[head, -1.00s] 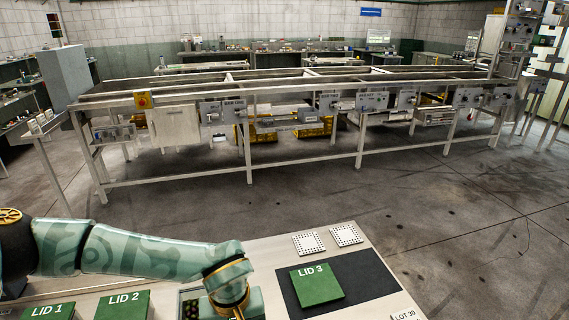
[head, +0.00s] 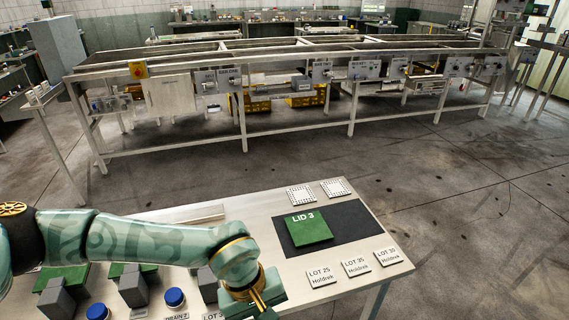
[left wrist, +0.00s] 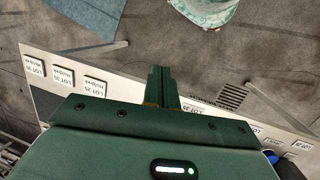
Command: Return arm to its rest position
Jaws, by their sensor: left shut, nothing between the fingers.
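My left arm reaches in from the left in the head view, over the white table (head: 240,212). Its gripper (head: 266,306) points down near the table's front part, to the left of the LOT cards, and its tips are partly cut off by the frame. In the left wrist view the two dark green fingers (left wrist: 162,84) are together with nothing between them. The floor and the table edge show beyond them. My right gripper is in neither view.
The green LID 3 (head: 309,231) lies on a dark mat (head: 352,214). Several LOT cards (head: 321,275) lie in front. Grey blocks (head: 133,288) and blue caps (head: 175,298) stand below my arm. A long roller machine (head: 243,130) stands behind, across open floor (head: 420,180).

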